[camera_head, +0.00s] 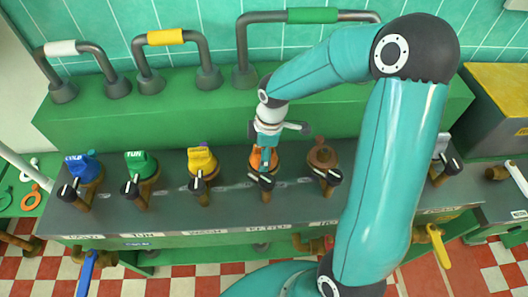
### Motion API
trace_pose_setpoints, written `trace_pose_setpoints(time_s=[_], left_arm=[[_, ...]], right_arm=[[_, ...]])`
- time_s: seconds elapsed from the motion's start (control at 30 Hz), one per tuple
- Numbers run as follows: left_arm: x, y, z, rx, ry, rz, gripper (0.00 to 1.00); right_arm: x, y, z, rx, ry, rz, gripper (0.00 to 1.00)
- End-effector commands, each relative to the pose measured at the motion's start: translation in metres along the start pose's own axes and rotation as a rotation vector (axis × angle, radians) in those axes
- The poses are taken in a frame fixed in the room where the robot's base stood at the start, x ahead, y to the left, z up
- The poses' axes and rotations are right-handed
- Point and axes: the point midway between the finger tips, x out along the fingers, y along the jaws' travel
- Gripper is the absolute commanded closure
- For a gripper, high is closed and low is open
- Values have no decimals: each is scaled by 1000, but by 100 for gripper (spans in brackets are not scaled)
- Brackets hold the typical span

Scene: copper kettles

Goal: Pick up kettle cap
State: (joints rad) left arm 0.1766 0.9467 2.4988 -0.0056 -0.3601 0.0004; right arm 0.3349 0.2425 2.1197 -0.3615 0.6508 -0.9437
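An orange cap (264,159) sits on the grey panel, fourth from the left in a row of capped fittings. My other gripper, the left, is not in view.
Blue (82,167), green (140,164) and yellow (202,160) caps stand to the left, a brown cap (323,155) close on the right. Dark-handled valves sit in front. Grey pipes with coloured bands (166,37) rise from the green ledge (150,118) behind.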

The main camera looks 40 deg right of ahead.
Motion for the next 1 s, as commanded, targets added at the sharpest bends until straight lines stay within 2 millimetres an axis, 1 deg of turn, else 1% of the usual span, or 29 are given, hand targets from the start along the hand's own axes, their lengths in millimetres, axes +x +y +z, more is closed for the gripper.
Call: trace_pose_setpoints(time_s=[0.17, 0.27, 0.37, 0.47, 0.8, 0.9, 1.0], left_arm=[[0, 0, 0, 0, 0, 0, 60], [0, 0, 0, 0, 0, 0, 60], [0, 0, 0, 0, 0, 0, 60], [0, 0, 0, 0, 0, 0, 60], [0, 0, 0, 0, 0, 0, 60], [-1, 0, 0, 0, 0, 0, 60], [-2, 1, 0, 0, 0, 0, 60]], right_arm=[[-10, 1, -2, -1, 1, 4, 54], [-21, 1, -3, -1, 1, 5, 54], [-37, 2, -5, 0, 4, 8, 54], [-58, 2, -8, 0, 4, 9, 54], [-144, 1, -18, -1, 5, 7, 54], [-164, 1, -21, -1, 3, 5, 54], [-179, 1, -22, -1, 3, 5, 54]])
